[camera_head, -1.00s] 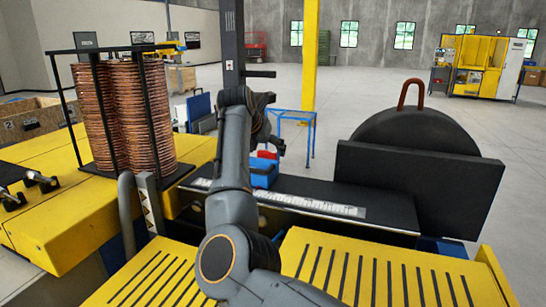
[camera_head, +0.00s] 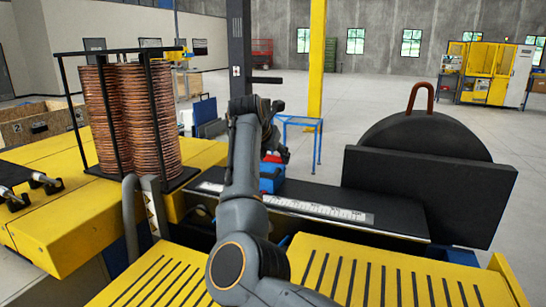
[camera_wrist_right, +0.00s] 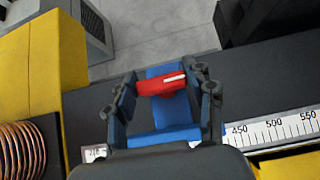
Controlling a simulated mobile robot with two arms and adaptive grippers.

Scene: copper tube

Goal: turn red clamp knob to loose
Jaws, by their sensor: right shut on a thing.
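The red clamp knob (camera_wrist_right: 162,85) sits on top of the blue clamp body (camera_wrist_right: 165,137) and has a white mark on its right half. In the right wrist view it lies crosswise between the two dark fingers of my right gripper (camera_wrist_right: 165,95), which is shut on it. In the head view the knob (camera_head: 273,158) shows as a small red patch above the blue clamp (camera_head: 271,178), partly hidden by my right arm. My right gripper (camera_head: 277,143) is just over it there. My left gripper is not in view.
A printed ruler (camera_head: 318,210) runs along the black rail beside the clamp. A large black disc behind a dark plate (camera_head: 425,195) stands right. Copper tube coils (camera_head: 130,118) stand left on the yellow bench (camera_head: 70,235). A blue frame stand (camera_head: 302,124) is behind.

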